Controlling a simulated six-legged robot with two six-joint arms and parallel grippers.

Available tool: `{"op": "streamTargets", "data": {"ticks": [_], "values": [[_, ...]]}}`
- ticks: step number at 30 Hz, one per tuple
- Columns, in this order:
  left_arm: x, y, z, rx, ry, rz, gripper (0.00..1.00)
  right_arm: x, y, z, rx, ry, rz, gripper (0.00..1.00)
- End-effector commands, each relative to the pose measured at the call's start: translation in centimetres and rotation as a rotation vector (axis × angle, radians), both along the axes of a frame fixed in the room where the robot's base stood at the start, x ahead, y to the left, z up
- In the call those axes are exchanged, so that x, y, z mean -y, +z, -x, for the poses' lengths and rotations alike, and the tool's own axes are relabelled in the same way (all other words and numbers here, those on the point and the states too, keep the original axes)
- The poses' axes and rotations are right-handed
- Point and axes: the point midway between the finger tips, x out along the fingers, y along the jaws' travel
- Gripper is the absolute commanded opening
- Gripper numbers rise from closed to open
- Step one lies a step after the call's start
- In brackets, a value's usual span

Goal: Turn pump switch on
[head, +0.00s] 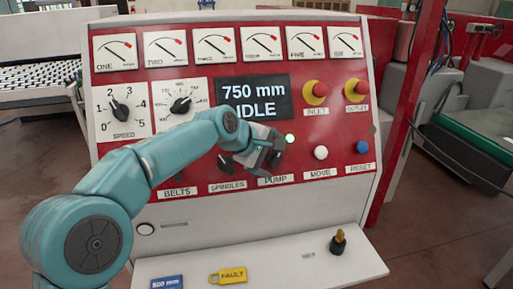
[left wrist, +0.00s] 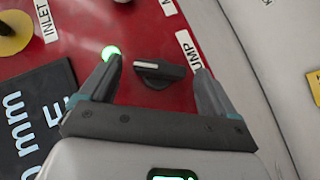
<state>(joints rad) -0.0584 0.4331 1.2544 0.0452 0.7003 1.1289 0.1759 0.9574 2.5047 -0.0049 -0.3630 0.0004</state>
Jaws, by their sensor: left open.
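The pump switch is a dark rotary knob (left wrist: 160,72) with a white mark at its left end in the left wrist view. Its PUMP label (left wrist: 188,50) is partly covered by a finger there. My left gripper (left wrist: 159,66) is open, with one finger on each side of the knob; I cannot tell whether they touch it. In the head view my left gripper (head: 272,158) is in front of the panel above the PUMP label (head: 275,180) and largely hides the knob. A lit green lamp (head: 290,139) shows beside the gripper. My right gripper is in neither view.
The display (head: 253,96) reads 750 mm IDLE. The spindles knob (head: 225,162) is just left of my gripper. White MOVE (head: 321,152) and blue RESET (head: 362,148) buttons are to the right, below two red stop buttons. A yellow FAULT tag (head: 228,276) lies on the lower ledge.

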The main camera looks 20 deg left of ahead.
Motion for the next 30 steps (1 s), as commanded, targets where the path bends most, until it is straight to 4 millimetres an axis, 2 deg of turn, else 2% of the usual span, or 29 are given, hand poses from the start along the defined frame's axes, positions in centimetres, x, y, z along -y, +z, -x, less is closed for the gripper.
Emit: {"op": "streamTargets", "data": {"ticks": [6, 16, 22, 30], "values": [[-1.7, 3.4, 3.6, 0.008, 0.001, -0.001, 0.9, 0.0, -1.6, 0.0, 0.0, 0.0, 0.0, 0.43], [-4.0, 8.6, 9.0, 0.004, 0.0, 0.0, 0.9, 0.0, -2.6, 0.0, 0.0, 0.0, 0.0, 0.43], [-4.6, 10.0, 10.3, 0.002, -0.001, 0.0, 0.9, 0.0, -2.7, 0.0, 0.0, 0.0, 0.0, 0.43], [-4.7, 10.1, 10.5, 0.001, -0.001, 0.0, 0.9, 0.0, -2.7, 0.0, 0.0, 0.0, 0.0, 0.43]]}}
